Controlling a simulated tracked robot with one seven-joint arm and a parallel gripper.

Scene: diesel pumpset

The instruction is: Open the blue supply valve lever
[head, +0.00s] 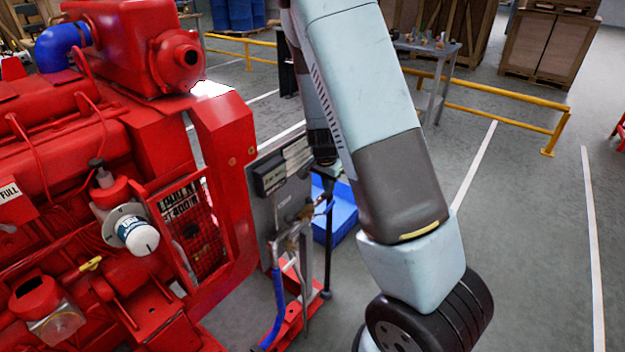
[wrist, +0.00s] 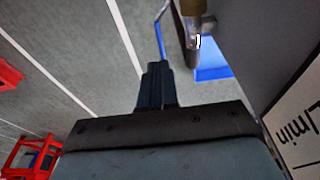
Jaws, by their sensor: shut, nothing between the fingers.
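The blue supply valve lever (head: 278,305) hangs down from the metal valve and pipe fittings (head: 292,240) below the gauge panel in the head view. Its blue sleeve ends in a bend near the bottom edge. In the wrist view, a blue sleeved bar (wrist: 161,42), which looks like the lever, shows just beyond my fingertips. My gripper (wrist: 156,68) is shut and empty, pointing toward this bar. Whether the tips touch it, I cannot tell. In the head view, my own arm hides most of the gripper.
The grey panel (head: 265,222) stands beside the red engine (head: 75,150); its lettered face (wrist: 303,125) is close on the right in the wrist view. A blue bin (head: 342,212) lies behind the fittings. Yellow rails (head: 500,118) stand farther back, with open floor on the right.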

